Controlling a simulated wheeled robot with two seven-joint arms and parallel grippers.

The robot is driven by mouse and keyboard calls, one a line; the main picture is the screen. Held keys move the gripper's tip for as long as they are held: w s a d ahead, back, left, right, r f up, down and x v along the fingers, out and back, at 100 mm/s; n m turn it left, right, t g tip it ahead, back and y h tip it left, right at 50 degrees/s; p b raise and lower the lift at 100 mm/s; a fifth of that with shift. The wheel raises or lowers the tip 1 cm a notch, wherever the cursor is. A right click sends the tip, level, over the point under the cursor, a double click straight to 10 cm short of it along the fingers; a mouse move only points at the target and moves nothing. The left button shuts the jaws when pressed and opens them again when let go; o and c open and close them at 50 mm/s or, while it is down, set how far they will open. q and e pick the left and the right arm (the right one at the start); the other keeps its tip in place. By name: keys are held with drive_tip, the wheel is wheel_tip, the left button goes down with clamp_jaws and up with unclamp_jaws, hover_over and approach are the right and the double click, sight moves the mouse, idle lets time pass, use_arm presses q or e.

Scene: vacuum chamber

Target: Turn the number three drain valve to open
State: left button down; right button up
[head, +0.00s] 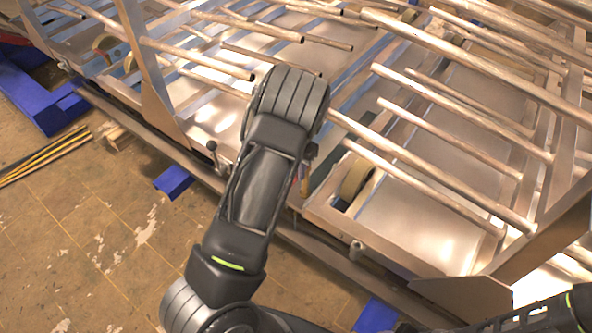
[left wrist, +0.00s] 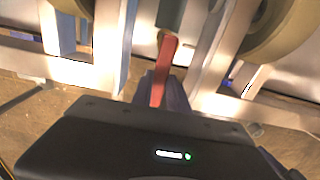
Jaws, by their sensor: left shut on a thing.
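A red valve handle (left wrist: 164,68) hangs from a grey fitting (left wrist: 171,14) in the middle of the left wrist view. My left gripper (left wrist: 162,92) is shut on the lower part of this handle, its dark fingers around it. In the head view my left arm reaches over the frame's front edge and hides most of the valve and the fingers. I cannot make out a number on the valve or which way counts as open.
The metal frame (head: 392,248) carries several long pipes (head: 440,165) above bright panels. Pale round wheels (head: 357,178) sit inside its front edge. Blue blocks (head: 173,181) and yellow-black bars (head: 45,157) lie on the tiled floor (head: 90,260). The floor at lower left is mostly clear.

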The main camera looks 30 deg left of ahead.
use_arm(q)
drive_tip(key=c, duration=1.3)
unclamp_jaws()
wheel_tip(320, 180, up, 8)
drive_tip(key=shift+f, duration=0.1)
